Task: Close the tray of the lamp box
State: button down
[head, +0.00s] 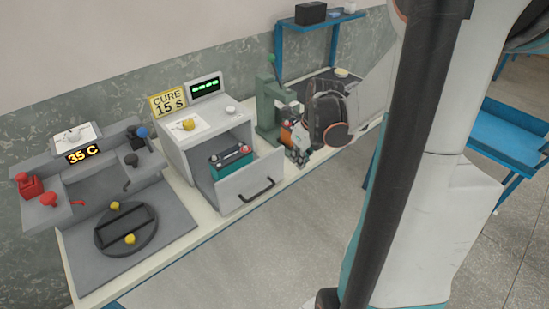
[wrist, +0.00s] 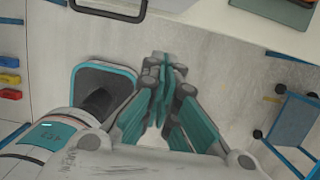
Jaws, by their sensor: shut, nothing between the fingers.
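The lamp box (head: 207,116) is a white box on the bench with a green-lit display and a yellow "CURE 15 S" sign. Its tray (head: 248,188) is pulled out toward the aisle, with a black handle on the front. A teal and dark battery (head: 231,159) sits in the tray. The tray's black handle (wrist: 108,14) also shows at the top left of the wrist view. My gripper (head: 299,154) is to the right of the tray, apart from it. In the wrist view its fingers (wrist: 165,62) are together and empty, below and right of the handle.
A green press (head: 267,112) stands right of the lamp box, partly behind my gripper. On the left are a grey station reading 35 C (head: 82,154) and a round dark plate (head: 126,232). The floor (head: 235,262) in front of the bench is clear.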

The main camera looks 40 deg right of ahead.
jog(key=w+f+b, duration=0.5)
jog(key=w+f, duration=0.1)
jog(key=f, duration=0.3)
jog(key=shift+w+a+f, duration=0.15)
jog(key=shift+w+f, duration=0.05)
dwell(0.3)
